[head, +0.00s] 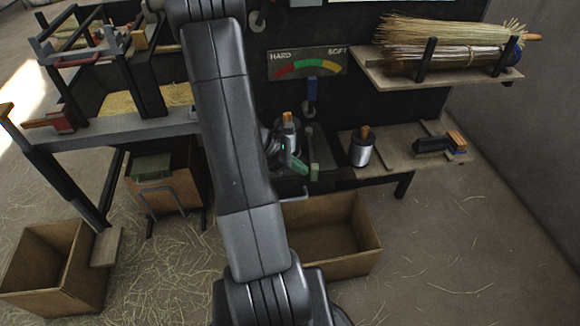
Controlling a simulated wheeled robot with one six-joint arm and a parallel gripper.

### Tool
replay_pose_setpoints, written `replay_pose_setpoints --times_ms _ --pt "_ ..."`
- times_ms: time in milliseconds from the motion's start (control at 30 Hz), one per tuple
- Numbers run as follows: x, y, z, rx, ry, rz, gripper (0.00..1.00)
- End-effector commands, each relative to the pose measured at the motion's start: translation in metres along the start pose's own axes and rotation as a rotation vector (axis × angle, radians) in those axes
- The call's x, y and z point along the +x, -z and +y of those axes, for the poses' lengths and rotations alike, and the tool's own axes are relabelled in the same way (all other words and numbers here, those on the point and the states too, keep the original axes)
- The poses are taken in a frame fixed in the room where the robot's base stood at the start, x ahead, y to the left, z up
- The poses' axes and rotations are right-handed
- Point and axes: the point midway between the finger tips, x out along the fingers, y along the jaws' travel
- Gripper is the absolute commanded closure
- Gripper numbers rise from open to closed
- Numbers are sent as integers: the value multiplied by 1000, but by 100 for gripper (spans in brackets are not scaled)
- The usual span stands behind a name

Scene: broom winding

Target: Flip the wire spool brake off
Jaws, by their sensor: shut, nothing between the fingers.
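A silver wire spool (290,131) with an orange-brown top stands on the dark bench, just right of my arm. A dark upright post with a greenish cap (309,135) stands beside it, and a short green handle (314,172) is lower down; I cannot tell which of these is the spool brake or how it is set. My gripper (292,160) is close to the spool and the green handle, partly hidden behind my own arm. It is shut and appears empty. Whether it touches the handle cannot be made out.
A second spool (362,152) and a dark clamp with a wooden block (440,144) sit on the right shelf. Above are a HARD/SOFT gauge (307,64) and a broom (445,32) on a rack. An open box (335,236) stands below.

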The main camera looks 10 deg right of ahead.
Motion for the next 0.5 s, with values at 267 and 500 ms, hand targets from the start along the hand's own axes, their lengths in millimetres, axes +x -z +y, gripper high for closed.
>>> replay_pose_setpoints --times_ms 267,500 --pt "2 -2 0 -1 0 0 100" --pt "7 -4 -1 -14 -14 0 100"
